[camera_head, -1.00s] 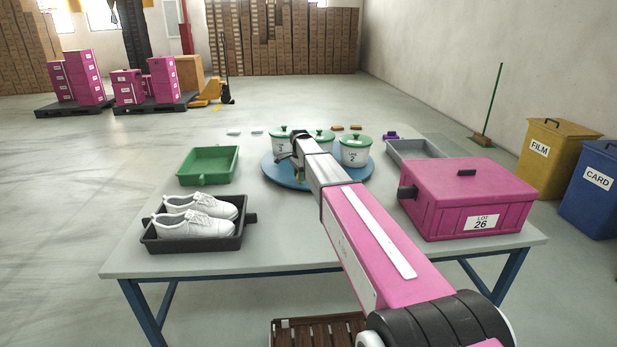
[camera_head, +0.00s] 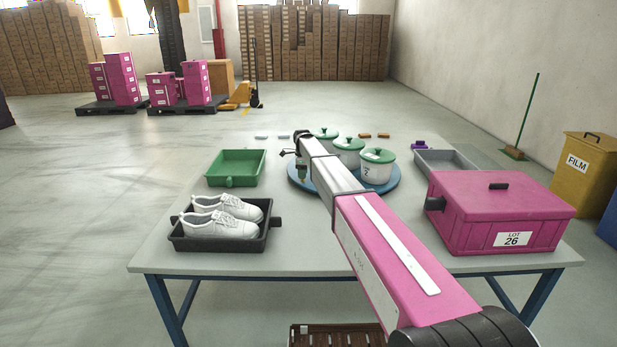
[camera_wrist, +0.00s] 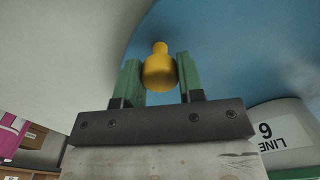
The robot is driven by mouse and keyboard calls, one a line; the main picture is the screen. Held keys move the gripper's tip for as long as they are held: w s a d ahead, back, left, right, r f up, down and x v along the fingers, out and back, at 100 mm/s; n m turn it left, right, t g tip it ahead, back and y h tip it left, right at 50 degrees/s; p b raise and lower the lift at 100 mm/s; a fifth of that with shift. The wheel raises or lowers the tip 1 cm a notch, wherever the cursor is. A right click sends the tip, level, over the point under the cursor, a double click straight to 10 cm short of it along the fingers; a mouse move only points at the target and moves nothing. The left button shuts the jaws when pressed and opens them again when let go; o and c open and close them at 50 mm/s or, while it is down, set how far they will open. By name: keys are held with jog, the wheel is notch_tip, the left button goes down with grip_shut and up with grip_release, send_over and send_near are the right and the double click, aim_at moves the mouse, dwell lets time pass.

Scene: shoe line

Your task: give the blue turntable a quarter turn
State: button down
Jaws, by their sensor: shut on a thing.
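The blue turntable (camera_head: 393,187) lies at the back middle of the table and carries three white pots with green lids (camera_head: 376,168). My arm crosses over it and hides part of its left and front. My gripper (camera_head: 302,168) is at the turntable's left edge. In the wrist view, the green fingers of my gripper (camera_wrist: 160,72) are shut on a yellow knob (camera_wrist: 159,73) at the rim of the blue disc (camera_wrist: 225,45). A white pot marked LINE (camera_wrist: 285,130) is at the right of that view.
On the table (camera_head: 300,255) are a green tray (camera_head: 236,181), a dark tray (camera_head: 262,237) with white shoes (camera_head: 222,222), a grey tray (camera_head: 447,158) and a pink box (camera_head: 495,205) marked LOT 26. Bare table lies between the dark tray and my arm.

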jog(key=w+a+m, duration=0.1)
jog(key=w+m, duration=0.1)
jog(key=w, duration=0.2)
jog(key=w+a+m, duration=0.2)
jog(key=w, duration=0.3)
jog(key=w+a+m, duration=0.2)
jog(key=w, duration=0.2)
jog(key=shift+w+a, duration=0.2)
jog(key=shift+w+m, duration=0.7)
jog(key=shift+w, duration=0.7)
jog(key=c, duration=0.7)
grip_release()
jog(key=shift+c, duration=0.2)
notch_tip(320, 180, up, 11)
jog(key=shift+f, duration=0.1)
